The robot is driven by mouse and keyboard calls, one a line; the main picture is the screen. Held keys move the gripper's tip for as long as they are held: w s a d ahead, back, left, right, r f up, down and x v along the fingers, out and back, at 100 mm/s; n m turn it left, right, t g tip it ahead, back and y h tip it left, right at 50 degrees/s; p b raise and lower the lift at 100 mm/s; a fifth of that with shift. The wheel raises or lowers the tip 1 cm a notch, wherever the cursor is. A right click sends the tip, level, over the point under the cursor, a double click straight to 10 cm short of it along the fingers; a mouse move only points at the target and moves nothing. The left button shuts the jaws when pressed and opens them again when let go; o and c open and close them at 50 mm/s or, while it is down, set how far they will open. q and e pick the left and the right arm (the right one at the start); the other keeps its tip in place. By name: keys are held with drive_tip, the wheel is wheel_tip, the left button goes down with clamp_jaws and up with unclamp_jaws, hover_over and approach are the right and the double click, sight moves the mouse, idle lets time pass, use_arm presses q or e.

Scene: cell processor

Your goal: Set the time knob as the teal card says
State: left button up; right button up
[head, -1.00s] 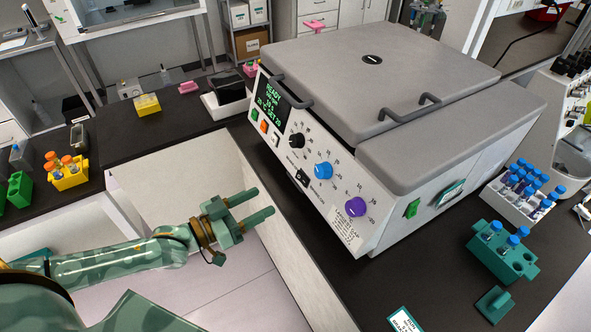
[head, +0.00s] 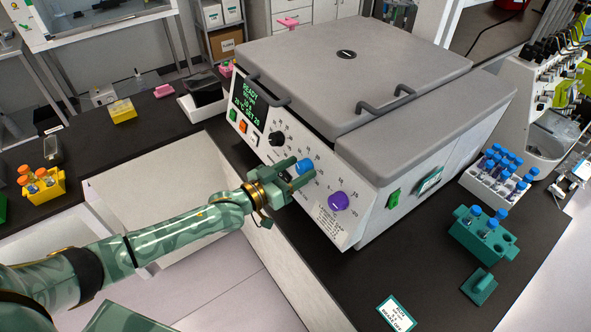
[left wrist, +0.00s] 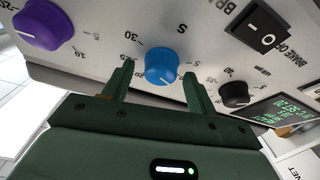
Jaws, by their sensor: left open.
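The machine's sloping front panel (head: 323,207) carries a black knob (head: 278,139), a blue knob (head: 305,166) and a purple knob (head: 338,201), each with a printed scale. The knob labels are too small to read surely. My left gripper (head: 302,174) is open at the blue knob. In the left wrist view the blue knob (left wrist: 161,66) shows between the two spread fingertips, with a gap on either side. A teal-edged card (head: 397,314) lies on the bench at the front; its writing is too small to read. My right gripper is not in view.
A lit display (head: 242,99) reads READY above small buttons. A black rocker switch (left wrist: 262,25) sits near the blue knob. A teal tube rack (head: 484,238) and a white rack (head: 490,187) stand at the right. An open drawer (head: 150,200) lies below my left arm.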

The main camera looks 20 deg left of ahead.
use_arm(q)
drive_tip(key=c, duration=1)
drive_tip(key=shift+r+n+y+p, duration=0.2)
drive_tip(key=shift+n+y+p, duration=0.1)
drive_tip(key=shift+n+p, duration=0.8)
drive_tip(key=n+p, duration=0.1)
drive_tip(key=n, duration=0.1)
drive_tip(key=n+y+p, duration=0.1)
drive_tip(key=n+p, duration=0.1)
drive_tip(key=shift+t+y, duration=0.3)
drive_tip(key=shift+f+n+y+p, duration=0.1)
drive_tip(key=shift+n+y+p, duration=0.7)
drive_tip(key=shift+n+p, duration=1.3)
drive_tip(key=shift+n, duration=0.3)
drive_tip(key=o, duration=1)
